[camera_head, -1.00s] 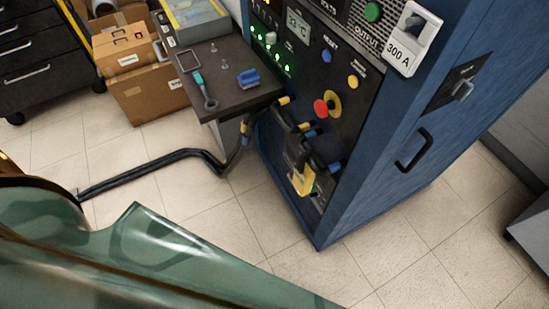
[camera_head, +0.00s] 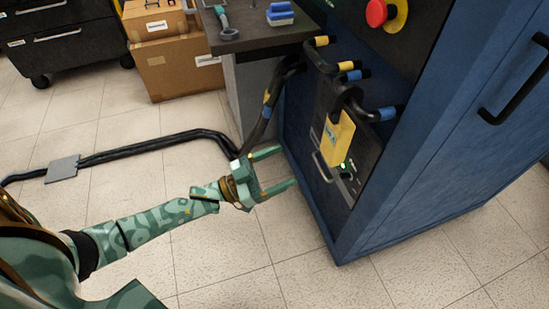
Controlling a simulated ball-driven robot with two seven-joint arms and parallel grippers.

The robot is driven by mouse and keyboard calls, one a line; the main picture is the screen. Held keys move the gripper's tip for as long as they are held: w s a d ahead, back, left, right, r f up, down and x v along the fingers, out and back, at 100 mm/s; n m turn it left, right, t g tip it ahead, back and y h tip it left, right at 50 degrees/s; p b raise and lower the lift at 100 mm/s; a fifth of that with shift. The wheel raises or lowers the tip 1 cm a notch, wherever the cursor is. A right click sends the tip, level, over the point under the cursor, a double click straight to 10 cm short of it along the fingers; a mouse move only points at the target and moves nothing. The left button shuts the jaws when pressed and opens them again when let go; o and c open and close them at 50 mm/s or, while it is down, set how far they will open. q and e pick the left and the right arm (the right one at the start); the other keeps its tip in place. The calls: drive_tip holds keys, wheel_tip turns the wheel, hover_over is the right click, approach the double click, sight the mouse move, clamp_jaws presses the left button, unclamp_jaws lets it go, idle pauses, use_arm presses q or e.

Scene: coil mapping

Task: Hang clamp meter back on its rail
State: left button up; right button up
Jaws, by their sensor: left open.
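The yellow clamp meter (camera_head: 338,141) hangs low on the front of the blue cabinet. Its dark jaw (camera_head: 346,98) appears to be around or against a black cable there; I cannot tell which. My left gripper (camera_head: 287,168) is open and empty, left of the clamp meter and apart from it, its two green fingers pointing right toward the cabinet. My right gripper is not in view. I cannot make out the meter's rail in this view.
Black cables (camera_head: 283,85) with yellow and blue bands run from the blue cabinet (camera_head: 400,190) down to the floor. A dark side table (camera_head: 262,38) holds a blue-handled tool (camera_head: 280,13) and a teal-handled tool (camera_head: 225,22). Cardboard boxes (camera_head: 180,68) stand behind.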

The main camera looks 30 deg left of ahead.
sight(327, 145)
use_arm(q)
drive_tip(key=x, duration=1.3)
drive_tip(key=shift+w+d+b, duration=0.1)
drive_tip(key=shift+w+b, duration=0.05)
drive_tip(key=shift+b, duration=0.2)
drive_tip(key=shift+w+d+r, duration=0.1)
drive_tip(key=shift+w+d, duration=0.3)
drive_tip(key=shift+w, duration=0.05)
drive_tip(key=c, duration=1.1)
drive_tip(key=shift+r+p, duration=1.35)
drive_tip(key=shift+r, duration=0.45)
drive_tip(key=shift+s+a+p, duration=1.05)
drive_tip(key=shift+s+a, duration=0.5)
drive_tip(key=shift+s, duration=0.35)
drive_tip(key=shift+s+a+p, duration=0.45)
drive_tip(key=shift+s+a, duration=0.35)
drive_tip(key=shift+s, duration=0.25)
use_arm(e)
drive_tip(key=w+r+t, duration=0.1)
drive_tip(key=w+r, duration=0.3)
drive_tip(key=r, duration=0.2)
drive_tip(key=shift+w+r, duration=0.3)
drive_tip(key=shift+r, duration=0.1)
